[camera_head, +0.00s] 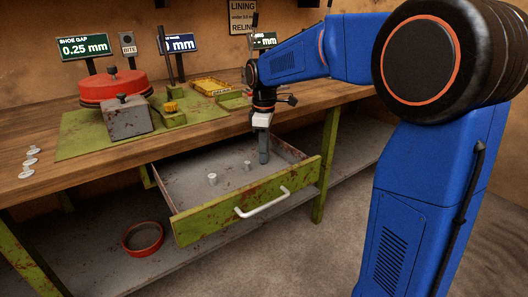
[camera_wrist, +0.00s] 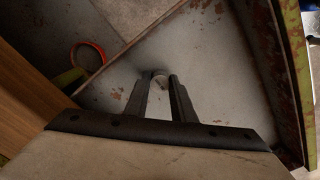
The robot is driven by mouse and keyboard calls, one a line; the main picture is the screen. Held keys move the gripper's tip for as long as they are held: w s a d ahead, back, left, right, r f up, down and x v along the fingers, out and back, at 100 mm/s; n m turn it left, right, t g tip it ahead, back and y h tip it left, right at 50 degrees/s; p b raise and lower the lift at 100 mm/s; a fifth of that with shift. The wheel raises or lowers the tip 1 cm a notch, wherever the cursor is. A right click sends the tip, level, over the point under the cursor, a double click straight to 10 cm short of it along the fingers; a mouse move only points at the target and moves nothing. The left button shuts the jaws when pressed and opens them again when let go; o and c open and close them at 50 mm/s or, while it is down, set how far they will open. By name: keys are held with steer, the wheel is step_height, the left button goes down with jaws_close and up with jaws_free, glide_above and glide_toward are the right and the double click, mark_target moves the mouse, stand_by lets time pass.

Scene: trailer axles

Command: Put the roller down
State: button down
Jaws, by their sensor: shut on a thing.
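My gripper (camera_head: 264,157) reaches down into the open green drawer (camera_head: 245,218), near its right back side. In the wrist view its two dark fingers (camera_wrist: 160,82) are close together around a small pale roller (camera_wrist: 161,80), of which only a bit shows at the fingertips. In the head view the held roller cannot be made out. Two other small pale rollers stand on the drawer floor, one (camera_head: 212,178) to the left of the gripper and one (camera_head: 247,165) just left of the fingertips. Whether the held roller touches the drawer floor cannot be told.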

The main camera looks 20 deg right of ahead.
steer(key=c, duration=1.5)
jaws_free()
steer(key=shift+f, duration=0.1)
step_height(320, 180, up, 12)
steer(key=m+t, duration=0.2)
steer(key=m, duration=0.4)
glide_above(296, 168)
steer(key=s, duration=0.1)
step_height(296, 168, down, 4)
steer(key=shift+r, duration=0.15)
steer(key=shift+s+d+f+m+t, duration=0.4)
steer(key=shift+s+f+m, duration=0.7)
steer(key=shift+s+f, duration=1.2)
steer(key=shift+s+d+f+m+t, duration=0.25)
steer(key=shift+s+f+m+t, duration=0.3)
steer(key=shift+s+f+m, duration=1.6)
steer(key=shift+s+d+f+m+t, duration=0.1)
steer(key=shift+s+d+f+t, duration=0.3)
steer(key=shift+s+f, duration=2.05)
